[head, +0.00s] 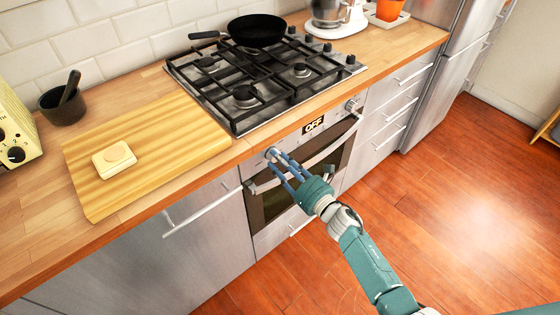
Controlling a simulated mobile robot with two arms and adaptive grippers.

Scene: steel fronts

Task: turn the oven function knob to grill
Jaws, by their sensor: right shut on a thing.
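The oven (270,205) is built in below the gas hob, with a steel panel along its top. Its display (313,125) reads "OFF". One knob (272,153) is at the left end of the panel, and another knob (351,105) is at the right end. My right gripper (277,160) reaches in from the lower right and is shut on the left knob. Its fingers partly cover that knob, and I cannot read any marking on it. My left gripper is not in view.
The oven door handle (325,153) runs just below the panel, close to my right gripper. A black pan (257,30) stands on the hob (240,97). A cutting board (190,142) lies on the counter at left.

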